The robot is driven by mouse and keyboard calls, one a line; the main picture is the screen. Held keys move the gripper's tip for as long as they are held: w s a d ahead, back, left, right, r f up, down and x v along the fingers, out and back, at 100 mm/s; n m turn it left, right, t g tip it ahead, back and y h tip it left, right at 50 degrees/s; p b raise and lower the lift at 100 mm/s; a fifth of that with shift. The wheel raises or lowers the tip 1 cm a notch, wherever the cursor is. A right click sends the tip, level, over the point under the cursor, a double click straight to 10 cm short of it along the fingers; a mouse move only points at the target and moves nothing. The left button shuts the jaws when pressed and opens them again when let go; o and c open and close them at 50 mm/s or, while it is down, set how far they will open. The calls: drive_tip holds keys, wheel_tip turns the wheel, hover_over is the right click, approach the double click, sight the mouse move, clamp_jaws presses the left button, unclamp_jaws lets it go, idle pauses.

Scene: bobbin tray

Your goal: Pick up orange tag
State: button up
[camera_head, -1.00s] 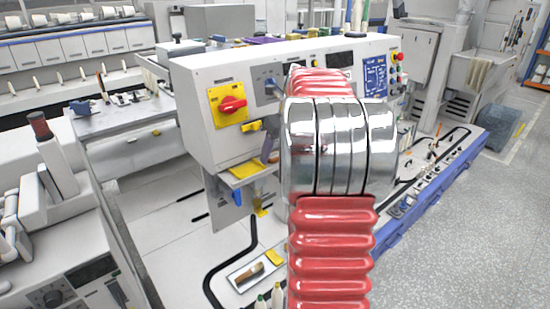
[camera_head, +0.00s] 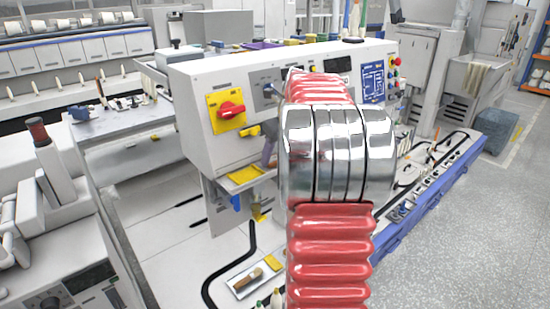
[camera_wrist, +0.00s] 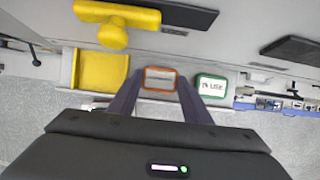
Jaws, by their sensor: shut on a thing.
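The orange tag (camera_wrist: 161,69) is a small orange-rimmed frame with a pale middle, in the wrist view. My gripper (camera_wrist: 160,78) has its two dark fingers against the tag's left and right sides and is shut on it. The tag is in front of the pale machine's lower edge; I cannot tell whether it still touches the machine. In the head view my red and chrome arm hides the tag and most of the gripper.
A green-rimmed tag (camera_wrist: 211,87) marked "USE" is close right of the orange tag. A yellow tray (camera_wrist: 100,71) is close on the left, with a yellow handle (camera_wrist: 114,32) above. The machine's panel (camera_head: 195,120) carries a red knob (camera_head: 230,109). Open floor (camera_head: 460,230) lies right.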

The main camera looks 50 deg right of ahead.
sight(275, 160)
wheel_tip(275, 160, up, 18)
drive_tip(key=shift+f, duration=0.25)
idle(0.3)
